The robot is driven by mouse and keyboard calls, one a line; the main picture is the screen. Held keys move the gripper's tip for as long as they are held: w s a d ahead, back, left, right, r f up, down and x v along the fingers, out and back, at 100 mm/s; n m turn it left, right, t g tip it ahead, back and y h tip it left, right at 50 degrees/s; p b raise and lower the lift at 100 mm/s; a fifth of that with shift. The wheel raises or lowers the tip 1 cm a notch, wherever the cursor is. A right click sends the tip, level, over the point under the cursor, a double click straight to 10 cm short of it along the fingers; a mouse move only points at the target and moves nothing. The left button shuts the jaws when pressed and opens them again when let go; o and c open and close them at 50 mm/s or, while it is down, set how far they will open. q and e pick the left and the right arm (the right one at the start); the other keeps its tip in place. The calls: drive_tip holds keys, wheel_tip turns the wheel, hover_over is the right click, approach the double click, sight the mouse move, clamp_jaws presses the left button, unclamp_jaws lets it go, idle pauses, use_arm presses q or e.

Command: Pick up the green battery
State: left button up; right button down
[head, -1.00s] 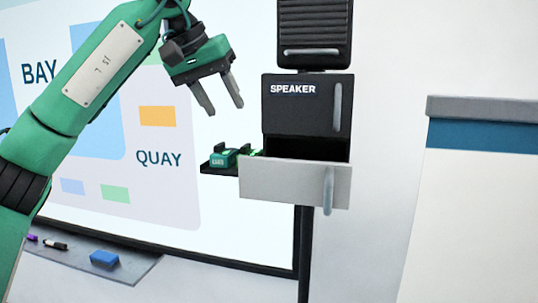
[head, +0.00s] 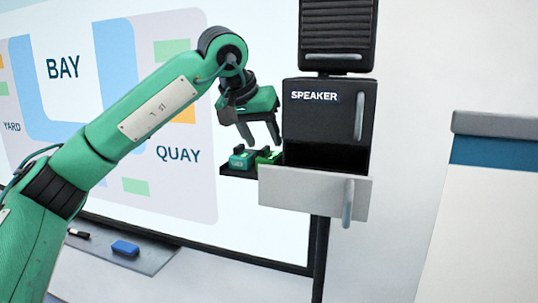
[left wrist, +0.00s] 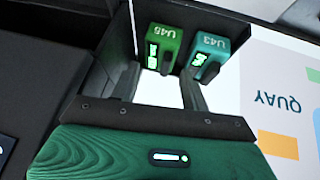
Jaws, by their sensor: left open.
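The green battery (head: 268,157) sits on a small dark shelf (head: 237,174), at the left of the speaker cabinet. In the left wrist view the green battery (left wrist: 157,42) carries the label U45 and a lit green display. A teal battery (head: 241,160) stands beside it on the left; in the left wrist view it shows the label U43 (left wrist: 212,48). My left gripper (head: 262,140) is open and empty, pointing down just above the batteries. In the left wrist view its fingers (left wrist: 158,78) frame the green battery, apart from it. My right gripper is not in view.
The black speaker cabinet (head: 300,125) rises close to the right of my left gripper. Its light-fronted drawer (head: 295,190) stands open below. A whiteboard (head: 180,195) is behind, with a blue eraser (head: 125,248) on its ledge.

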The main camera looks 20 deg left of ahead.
sight(270, 154)
use_arm(q)
drive_tip(key=x, duration=0.3)
drive_tip(key=shift+w+p, duration=0.15)
drive_tip(key=shift+p, duration=0.25)
drive_tip(key=shift+c, duration=0.5)
drive_tip(key=c, duration=0.7)
drive_tip(key=shift+o, duration=0.2)
